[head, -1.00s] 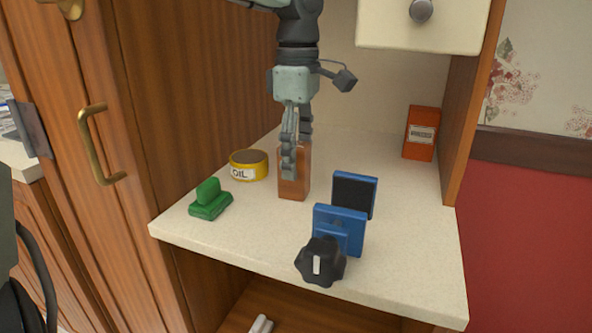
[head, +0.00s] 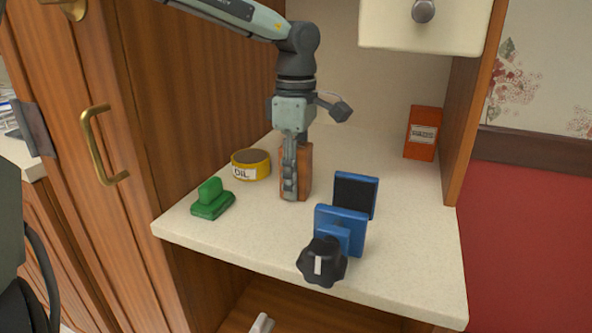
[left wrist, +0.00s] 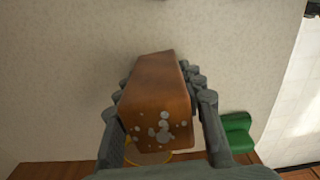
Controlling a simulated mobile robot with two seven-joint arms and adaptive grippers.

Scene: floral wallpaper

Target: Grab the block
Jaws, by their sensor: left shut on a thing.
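The block (head: 305,168) is a reddish-brown wooden piece standing upright on the cream counter. My left gripper (head: 290,185) comes down from above with its fingers low on either side of the block, shut on it. In the left wrist view the block (left wrist: 156,98) sits between the two fingers (left wrist: 160,105), with pale spots on its near end. In the head view the gripper hides part of the block's front and left side. My right gripper is not in view.
On the counter (head: 245,225) are a yellow oil tin (head: 251,165), a green stamp-like object (head: 212,199), two blue-framed pieces (head: 355,194) (head: 341,228), a black knob (head: 322,262) and an orange box (head: 422,133). A drawer (head: 440,25) overhangs; a wooden panel (head: 205,100) stands left.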

